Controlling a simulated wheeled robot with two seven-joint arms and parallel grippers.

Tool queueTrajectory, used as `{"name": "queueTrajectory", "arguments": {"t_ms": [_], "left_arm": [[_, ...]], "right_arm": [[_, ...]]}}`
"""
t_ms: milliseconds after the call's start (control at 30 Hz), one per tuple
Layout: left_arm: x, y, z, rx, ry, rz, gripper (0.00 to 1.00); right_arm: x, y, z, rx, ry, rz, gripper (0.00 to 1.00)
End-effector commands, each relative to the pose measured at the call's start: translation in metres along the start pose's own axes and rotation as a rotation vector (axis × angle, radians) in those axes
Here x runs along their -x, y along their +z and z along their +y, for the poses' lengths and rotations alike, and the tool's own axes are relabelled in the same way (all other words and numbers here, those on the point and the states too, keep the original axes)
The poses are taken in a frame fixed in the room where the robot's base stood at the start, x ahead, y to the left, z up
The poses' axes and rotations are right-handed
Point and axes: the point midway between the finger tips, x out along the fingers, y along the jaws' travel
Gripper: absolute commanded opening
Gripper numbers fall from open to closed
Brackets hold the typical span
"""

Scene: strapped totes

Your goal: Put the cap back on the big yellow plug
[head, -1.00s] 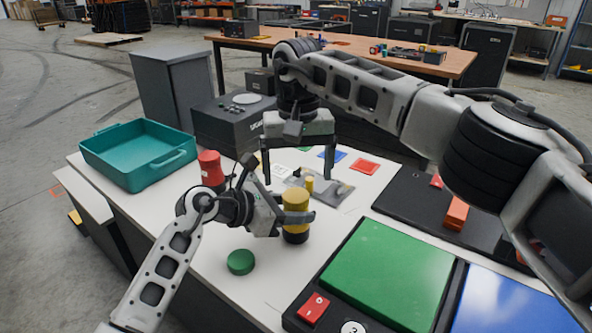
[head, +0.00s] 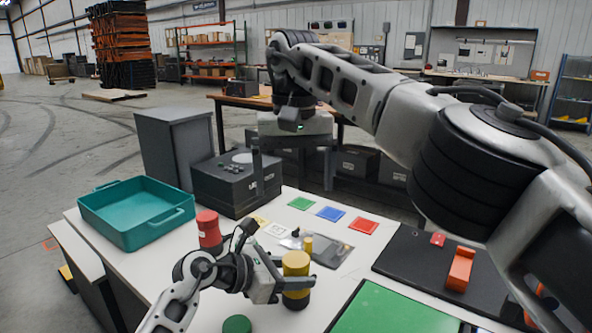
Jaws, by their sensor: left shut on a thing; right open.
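The big yellow plug (head: 296,262), a yellow cylinder with a black base, appears upright on the white table in the head view. My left gripper (head: 297,272) is shut around its middle from the left, and the fingers hide part of it. A flat green disc (head: 237,325), which may be the cap, lies on the table in front, cut by the lower picture edge. My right gripper (head: 293,190) is open and empty, pointing down, high above the far part of the table.
A red cylinder (head: 208,229) stands left of the plug. A grey plate (head: 330,253) with a small yellow peg (head: 307,243) lies behind it. A teal tray (head: 130,236) and dark box (head: 236,184) stand at left. A green panel (head: 395,312) and black board (head: 420,262) lie right.

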Motion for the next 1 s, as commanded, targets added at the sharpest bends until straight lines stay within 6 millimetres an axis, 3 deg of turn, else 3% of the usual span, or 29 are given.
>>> {"name": "queueTrajectory", "arguments": {"t_ms": [200, 533, 567, 633, 1000], "left_arm": [[0.0008, -0.0015, 0.0015, 0.001, 0.004, 0.003, 0.00], [0.0012, -0.0014, 0.0021, 0.001, 0.005, 0.002, 0.00], [0.0012, -0.0013, 0.0021, 0.001, 0.005, 0.002, 0.54], [0.0012, -0.0012, 0.0020, 0.001, 0.005, 0.002, 0.71], [0.0065, -0.0012, 0.0023, 0.000, 0.005, 0.001, 0.71]], "right_arm": [[0.0111, 0.0005, 0.0009, -0.003, 0.002, 0.002, 0.94], [0.0120, 0.0005, 0.0020, -0.003, 0.002, 0.001, 0.94], [0.0120, 0.0005, 0.0020, -0.003, 0.002, 0.001, 0.94], [0.0119, 0.0004, 0.0020, -0.003, 0.002, 0.001, 0.94], [0.0113, 0.0004, 0.0022, -0.004, 0.002, 0.001, 0.94]]}}
